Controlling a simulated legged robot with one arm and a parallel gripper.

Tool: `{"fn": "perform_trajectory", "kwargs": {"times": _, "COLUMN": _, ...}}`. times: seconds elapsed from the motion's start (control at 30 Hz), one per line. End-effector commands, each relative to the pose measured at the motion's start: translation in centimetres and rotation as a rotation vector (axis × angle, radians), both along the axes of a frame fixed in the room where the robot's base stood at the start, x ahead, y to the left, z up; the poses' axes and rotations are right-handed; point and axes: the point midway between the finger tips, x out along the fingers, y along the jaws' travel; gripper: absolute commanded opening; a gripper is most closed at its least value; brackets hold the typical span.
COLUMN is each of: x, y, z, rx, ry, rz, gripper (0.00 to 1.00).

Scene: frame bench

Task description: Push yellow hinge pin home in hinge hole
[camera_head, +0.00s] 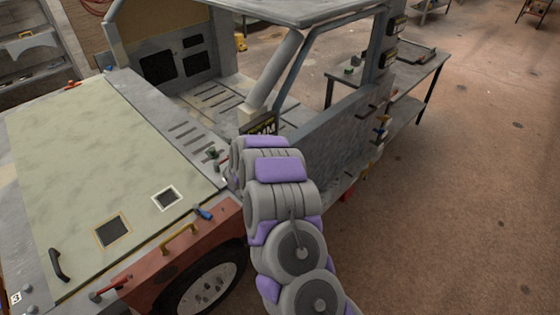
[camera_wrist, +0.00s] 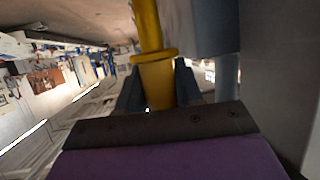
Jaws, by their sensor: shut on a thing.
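The yellow hinge pin (camera_wrist: 148,28) shows large in the wrist view, with a round collar partway along it. My gripper (camera_wrist: 158,88) is shut on the thicker part of the pin, below the collar in the picture, with a dark finger on each side. The pin's far part runs out of the top of the wrist view, so its tip is not seen. I cannot make out the hinge hole or tell whether the pin is in it. In the head view my arm hides the gripper and the pin beside the vehicle frame (camera_head: 335,148).
The pale hood panel (camera_head: 90,160) with two small square windows lies to the left. A yellow handle (camera_head: 180,240) and a blue-ended lever (camera_head: 204,213) sit near its edge. A workbench (camera_head: 400,85) stands behind the frame. The brown floor at the right is open.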

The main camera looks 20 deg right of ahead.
Motion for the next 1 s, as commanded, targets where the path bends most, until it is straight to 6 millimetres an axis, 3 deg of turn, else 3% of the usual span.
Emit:
{"fn": "perform_trajectory", "kwargs": {"times": 0.3, "x": 0.1, "y": 3.2, "z": 0.5, "rx": -0.027, "ry": -0.001, "rz": 0.007, "gripper": 0.0}}
{"fn": "perform_trajectory", "kwargs": {"times": 0.73, "x": 0.1, "y": 2.0, "z": 0.1, "rx": -0.014, "ry": -0.001, "rz": 0.006, "gripper": 0.0}}
{"fn": "perform_trajectory", "kwargs": {"times": 1.0, "x": 0.1, "y": 3.6, "z": 0.3, "rx": -0.027, "ry": -0.002, "rz": 0.008, "gripper": 0.0}}
